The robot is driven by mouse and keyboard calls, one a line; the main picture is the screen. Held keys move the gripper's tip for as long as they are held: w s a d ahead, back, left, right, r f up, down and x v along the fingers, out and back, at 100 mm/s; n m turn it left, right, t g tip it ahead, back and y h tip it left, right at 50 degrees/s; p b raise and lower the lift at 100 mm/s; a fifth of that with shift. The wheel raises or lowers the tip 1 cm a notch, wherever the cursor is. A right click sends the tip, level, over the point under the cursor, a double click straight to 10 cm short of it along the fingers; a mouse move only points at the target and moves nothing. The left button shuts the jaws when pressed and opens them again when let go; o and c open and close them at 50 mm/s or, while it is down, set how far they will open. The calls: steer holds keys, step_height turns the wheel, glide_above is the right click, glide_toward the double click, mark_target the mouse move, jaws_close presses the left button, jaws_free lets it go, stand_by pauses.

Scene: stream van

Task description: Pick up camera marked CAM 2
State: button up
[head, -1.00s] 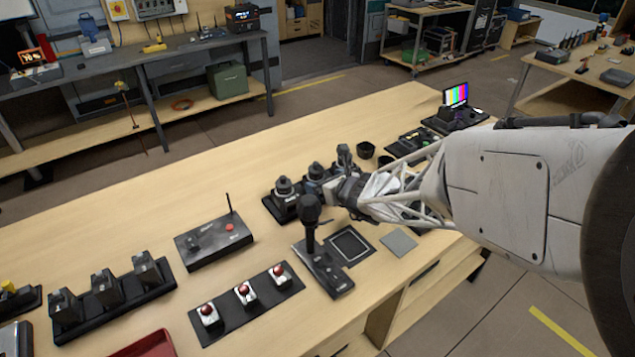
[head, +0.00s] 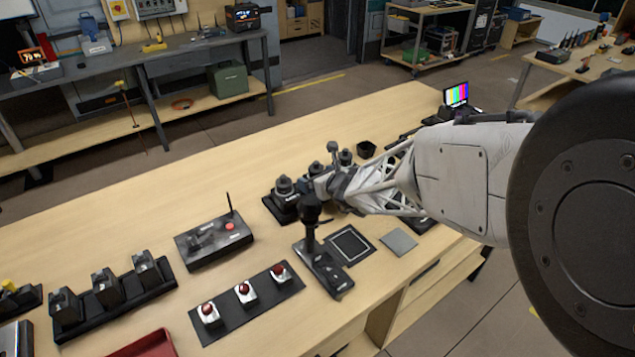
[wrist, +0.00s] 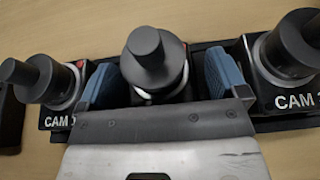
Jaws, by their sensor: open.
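Several dark cameras stand in a row in a black tray (wrist: 199,47). In the wrist view the middle camera (wrist: 150,52) stands upright between the two blue fingers of my gripper (wrist: 160,75); its label is hidden behind the gripper body. The left camera (wrist: 40,78) reads CAM, its number mostly covered by a finger. The right camera (wrist: 292,52) reads CAM, its number cut off at the picture edge. My gripper is open, one finger on each side of the middle camera; contact cannot be told. In the head view my gripper (head: 324,184) is over the row.
A black microphone on a stand (head: 311,210) rises close in front of my gripper. A control box with an antenna (head: 214,240) and a strip of red-knobbed units (head: 245,293) lie to the left. The table's back left part is clear.

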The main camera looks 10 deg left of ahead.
steer(key=c, duration=1.3)
steer(key=shift+c, duration=0.2)
steer(key=shift+r, duration=0.1)
steer(key=shift+r, duration=4.95)
